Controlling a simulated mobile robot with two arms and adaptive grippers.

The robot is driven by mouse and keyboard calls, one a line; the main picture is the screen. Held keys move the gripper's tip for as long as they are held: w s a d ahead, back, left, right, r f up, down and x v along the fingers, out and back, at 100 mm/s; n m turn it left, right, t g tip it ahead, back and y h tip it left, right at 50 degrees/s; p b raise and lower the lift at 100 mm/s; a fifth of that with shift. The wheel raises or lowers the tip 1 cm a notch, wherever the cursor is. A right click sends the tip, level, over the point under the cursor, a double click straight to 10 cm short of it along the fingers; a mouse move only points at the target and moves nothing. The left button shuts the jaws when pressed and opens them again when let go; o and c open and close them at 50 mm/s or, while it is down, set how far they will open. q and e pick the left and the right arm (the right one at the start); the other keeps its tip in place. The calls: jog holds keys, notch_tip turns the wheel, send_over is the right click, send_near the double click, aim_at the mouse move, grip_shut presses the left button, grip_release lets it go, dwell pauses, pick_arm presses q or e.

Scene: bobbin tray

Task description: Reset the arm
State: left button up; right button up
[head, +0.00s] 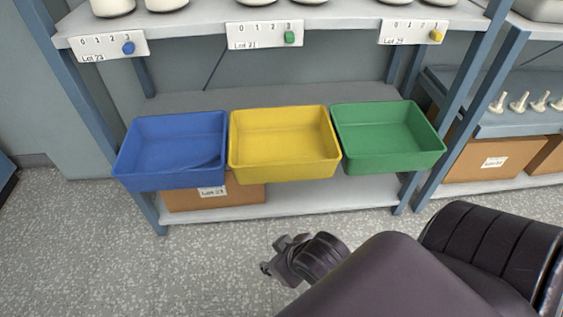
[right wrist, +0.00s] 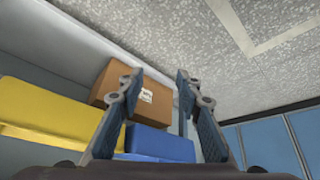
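My right gripper (head: 284,262) is low at the bottom middle of the head view, over the floor in front of the shelf, with my dark arm reaching in from the lower right. In the right wrist view its two fingers (right wrist: 158,110) stand apart with nothing between them. Through and beside them show the blue tray (right wrist: 160,143), part of the yellow tray (right wrist: 45,110) and a cardboard box (right wrist: 140,85). No object is held. My left gripper does not show in either view.
A blue tray (head: 170,122), a yellow tray (head: 285,112) and a green tray (head: 385,108) stand empty in a row on the shelf unit. Label cards with coloured knobs hang above. Another rack (head: 510,122) with pale pegs stands right. The speckled floor (head: 90,260) is clear at left.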

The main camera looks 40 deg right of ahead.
jog(key=s, duration=0.1)
jog(key=s+f+g, duration=0.1)
jog(key=s, duration=0.1)
jog(key=shift+a, duration=0.2)
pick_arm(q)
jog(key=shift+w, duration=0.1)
